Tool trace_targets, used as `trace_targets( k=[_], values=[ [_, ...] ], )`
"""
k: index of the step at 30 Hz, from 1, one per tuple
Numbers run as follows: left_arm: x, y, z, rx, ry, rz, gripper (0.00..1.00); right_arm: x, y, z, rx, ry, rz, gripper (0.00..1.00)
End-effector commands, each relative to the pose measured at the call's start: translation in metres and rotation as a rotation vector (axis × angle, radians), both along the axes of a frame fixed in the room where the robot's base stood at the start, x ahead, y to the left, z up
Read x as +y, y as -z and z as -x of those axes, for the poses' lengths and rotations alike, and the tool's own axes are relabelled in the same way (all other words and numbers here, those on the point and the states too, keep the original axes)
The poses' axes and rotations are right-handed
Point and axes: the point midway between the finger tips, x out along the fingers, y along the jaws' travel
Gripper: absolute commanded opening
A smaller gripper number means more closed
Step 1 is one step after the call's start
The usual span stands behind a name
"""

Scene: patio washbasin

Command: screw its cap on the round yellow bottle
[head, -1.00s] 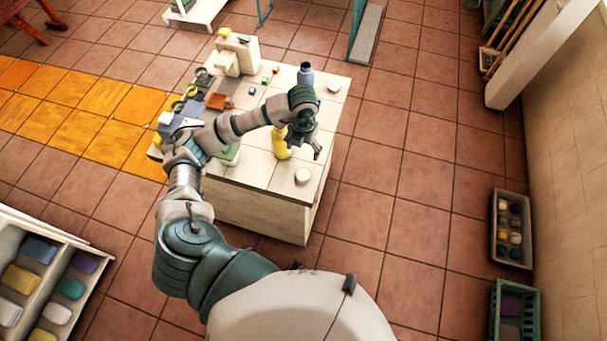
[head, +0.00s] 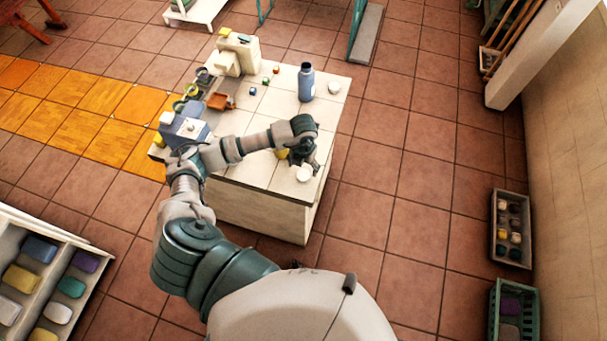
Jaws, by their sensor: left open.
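The yellow bottle (head: 281,154) stands near the front right of the counter. My left arm and gripper hide most of it, and only a small yellow patch shows. A round white cap (head: 303,175) lies on the counter near the front right corner. My left gripper (head: 311,166) is open, pointing down just above or beside this cap; I cannot tell whether it touches. A second white cap (head: 334,87) lies at the back right, beside a blue bottle (head: 306,84) with a dark top. My right gripper is not in view.
The tiled counter (head: 258,173) carries a blue-grey box (head: 186,130), an orange-red tray (head: 220,101), green-yellow rings and small cubes on its left side. A cream block-shaped fixture (head: 238,57) stands at the back. The right-middle of the counter top is mostly clear.

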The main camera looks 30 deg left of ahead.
Motion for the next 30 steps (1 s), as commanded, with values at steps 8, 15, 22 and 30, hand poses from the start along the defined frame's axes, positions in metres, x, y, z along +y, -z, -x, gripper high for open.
trace_targets(
  k=[8, 15, 22, 30],
  values=[
    [-0.002, 0.038, 0.004, 0.002, 0.0, 0.001, 0.78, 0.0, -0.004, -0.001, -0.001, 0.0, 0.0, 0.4],
    [-0.002, 0.042, 0.004, -0.001, 0.0, 0.0, 0.78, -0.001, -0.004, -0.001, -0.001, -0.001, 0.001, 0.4],
    [-0.002, 0.042, 0.004, -0.001, 0.0, 0.0, 0.65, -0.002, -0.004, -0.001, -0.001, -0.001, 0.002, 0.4],
    [-0.002, 0.042, 0.004, -0.001, 0.0, 0.0, 0.38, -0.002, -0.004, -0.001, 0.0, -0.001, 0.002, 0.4]
  ],
)
